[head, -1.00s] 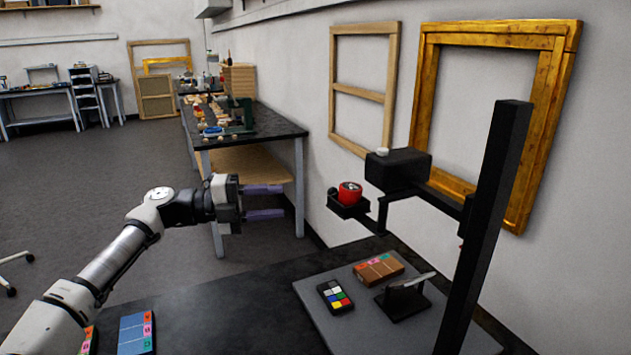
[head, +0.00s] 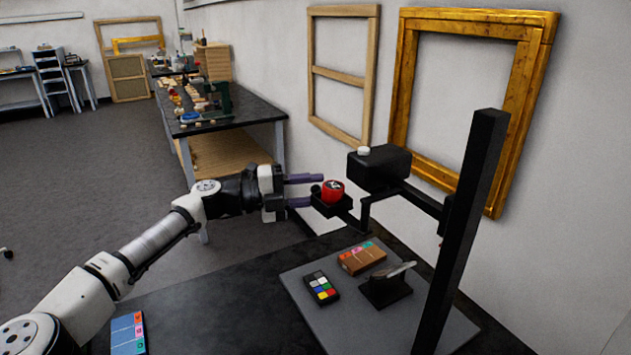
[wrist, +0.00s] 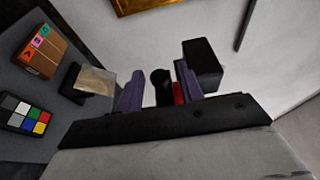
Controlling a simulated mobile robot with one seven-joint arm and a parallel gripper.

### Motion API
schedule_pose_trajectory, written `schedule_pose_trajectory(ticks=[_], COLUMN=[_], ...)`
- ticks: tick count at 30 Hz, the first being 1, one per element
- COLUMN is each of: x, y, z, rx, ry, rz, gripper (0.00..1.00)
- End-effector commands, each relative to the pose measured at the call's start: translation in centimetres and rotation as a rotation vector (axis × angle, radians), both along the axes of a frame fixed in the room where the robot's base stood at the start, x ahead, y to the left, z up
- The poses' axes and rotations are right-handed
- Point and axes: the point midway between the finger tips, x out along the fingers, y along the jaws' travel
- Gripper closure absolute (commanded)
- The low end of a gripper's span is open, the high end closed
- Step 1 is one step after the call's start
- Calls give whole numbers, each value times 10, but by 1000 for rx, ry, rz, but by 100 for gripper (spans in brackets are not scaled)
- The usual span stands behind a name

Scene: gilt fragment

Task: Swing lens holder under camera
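The lens holder (head: 326,207) is a black tray with a red round lens (head: 333,191), on a swing arm. It sits out to the left of the black camera (head: 379,168), not under it. A small black knob (head: 316,189) is on its left side. My gripper (head: 312,190) is open at the holder's left, its purple fingers above and below the knob. In the wrist view, the knob (wrist: 161,86) lies between my fingers (wrist: 159,72) with gaps on both sides. A bit of red lens (wrist: 180,93) shows by the right finger.
A black post (head: 462,230) carries the camera over a grey base board (head: 300,262). On the board are a colour chart (head: 321,288), a brown labelled block (head: 362,257) and a black stand (head: 386,290) holding a flat piece. Frames (head: 478,20) hang on the wall behind.

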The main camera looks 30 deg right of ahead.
Motion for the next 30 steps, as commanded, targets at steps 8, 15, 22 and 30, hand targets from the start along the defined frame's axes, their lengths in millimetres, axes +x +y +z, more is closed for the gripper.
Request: schedule_pose_trajectory(ticks=[8, 15, 22, 30], x=[-4, -4, -4, -4], y=[-12, -12, -11, -11], z=[0, -1, 0, 0], rx=[-1, 0, 0, -1], ry=[-1, -1, 0, 0], rz=[1, 1, 1, 0], gripper=[62, 70, 100, 100])
